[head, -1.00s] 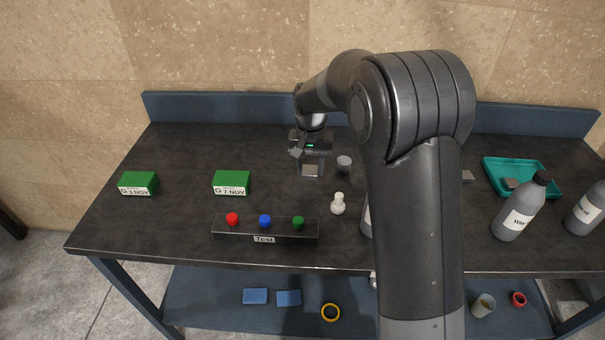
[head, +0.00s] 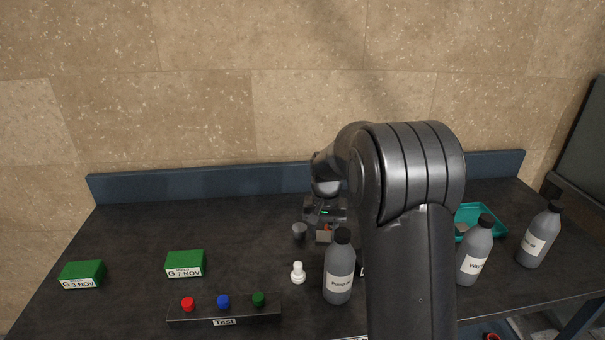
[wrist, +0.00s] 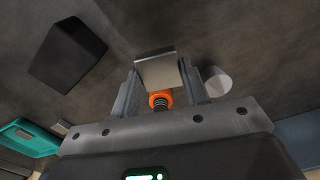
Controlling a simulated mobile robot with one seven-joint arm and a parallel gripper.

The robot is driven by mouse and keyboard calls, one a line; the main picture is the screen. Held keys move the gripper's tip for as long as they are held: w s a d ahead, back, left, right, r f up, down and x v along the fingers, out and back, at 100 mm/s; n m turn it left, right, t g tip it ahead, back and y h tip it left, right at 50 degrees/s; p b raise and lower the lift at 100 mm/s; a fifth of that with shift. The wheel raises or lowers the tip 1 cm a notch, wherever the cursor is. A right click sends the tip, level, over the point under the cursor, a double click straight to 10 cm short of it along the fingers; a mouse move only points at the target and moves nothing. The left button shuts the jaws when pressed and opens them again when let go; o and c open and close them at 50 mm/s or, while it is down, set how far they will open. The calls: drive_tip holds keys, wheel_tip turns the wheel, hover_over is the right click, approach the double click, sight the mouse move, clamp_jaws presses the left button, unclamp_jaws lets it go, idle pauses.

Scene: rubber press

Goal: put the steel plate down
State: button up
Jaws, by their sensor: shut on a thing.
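The steel plate (wrist: 157,70) is a small, flat, grey metal piece with a bent upper edge. In the wrist view it sits between the two fingers of my gripper (wrist: 160,84), which is shut on it. In the head view my gripper (head: 324,226) is over the back middle of the table, just right of a grey cup, and the plate (head: 323,237) shows small below it. I cannot tell whether the plate touches the table. An orange ring on a dark spring (wrist: 160,99) shows behind the plate.
The grey cup (head: 300,231) stands close left of my gripper. A grey bottle (head: 339,275) stands in front of it. A teal tray (head: 484,212) and two more bottles are to the right. A white knob (head: 298,272), green boxes (head: 185,263) and a button panel (head: 225,313) are left.

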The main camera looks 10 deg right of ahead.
sight(314, 260)
drive_tip(key=shift+n, duration=0.9)
drive_tip(key=r, duration=0.1)
drive_tip(key=s+a+r, duration=0.1)
drive_tip(key=a+r, duration=0.1)
drive_tip(key=shift+s+r, duration=0.15)
drive_tip(key=shift+r, duration=0.25)
drive_tip(key=shift+s+a+r+n, duration=0.2)
drive_tip(key=shift+s+a+n, duration=0.05)
drive_tip(key=shift+a+n, duration=0.1)
wheel_tip(314, 260, down, 9)
drive_tip(key=shift+a+f, duration=0.1)
drive_tip(key=shift+f, duration=0.15)
drive_tip(key=o, duration=1.2)
drive_tip(key=shift+c, duration=0.2)
drive_tip(key=shift+o, duration=0.5)
wheel_tip(314, 260, up, 12)
